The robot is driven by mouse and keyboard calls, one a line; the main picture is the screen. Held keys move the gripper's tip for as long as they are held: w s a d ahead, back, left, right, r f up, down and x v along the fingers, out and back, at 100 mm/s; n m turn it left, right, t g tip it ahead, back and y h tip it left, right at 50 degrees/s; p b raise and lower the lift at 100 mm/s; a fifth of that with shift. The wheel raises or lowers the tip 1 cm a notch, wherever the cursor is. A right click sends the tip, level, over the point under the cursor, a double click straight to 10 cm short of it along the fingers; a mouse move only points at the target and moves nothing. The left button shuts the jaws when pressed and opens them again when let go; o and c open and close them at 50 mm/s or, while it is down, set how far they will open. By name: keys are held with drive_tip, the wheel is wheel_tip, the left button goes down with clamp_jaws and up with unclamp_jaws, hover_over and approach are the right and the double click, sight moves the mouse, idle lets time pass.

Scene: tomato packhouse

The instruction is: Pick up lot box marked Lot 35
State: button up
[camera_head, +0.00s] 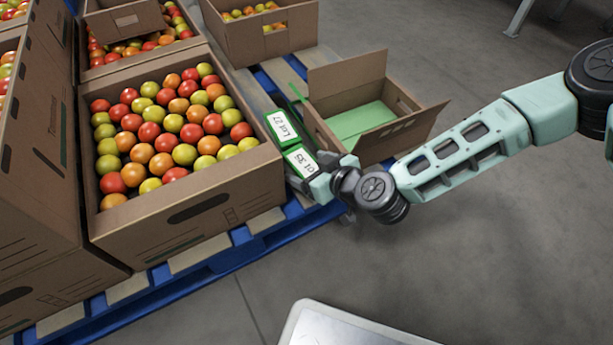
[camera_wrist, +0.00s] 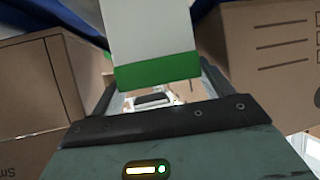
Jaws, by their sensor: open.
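The lot box marked Lot 35 (camera_head: 303,161) is small, with a white label and green sides. It stands in the gap between the tomato carton and the open carton, just in front of a similar box marked Lot 27 (camera_head: 284,128). My gripper (camera_head: 322,184) is at the near end of the Lot 35 box. In the wrist view a white box with a green edge (camera_wrist: 157,68) lies ahead, between the two open fingers of my gripper (camera_wrist: 158,82). Its label text is not visible there. I cannot tell whether the fingers touch it.
A large carton (camera_head: 200,205) full of tomatoes stands left of the lot boxes. An open carton (camera_head: 375,140) with a green bottom stands close on the right. Both are on a blue pallet (camera_head: 235,247). Open floor (camera_head: 480,230) lies to the right.

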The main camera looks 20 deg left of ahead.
drive_tip(key=c, duration=1.3)
drive_tip(key=shift+o, duration=0.2)
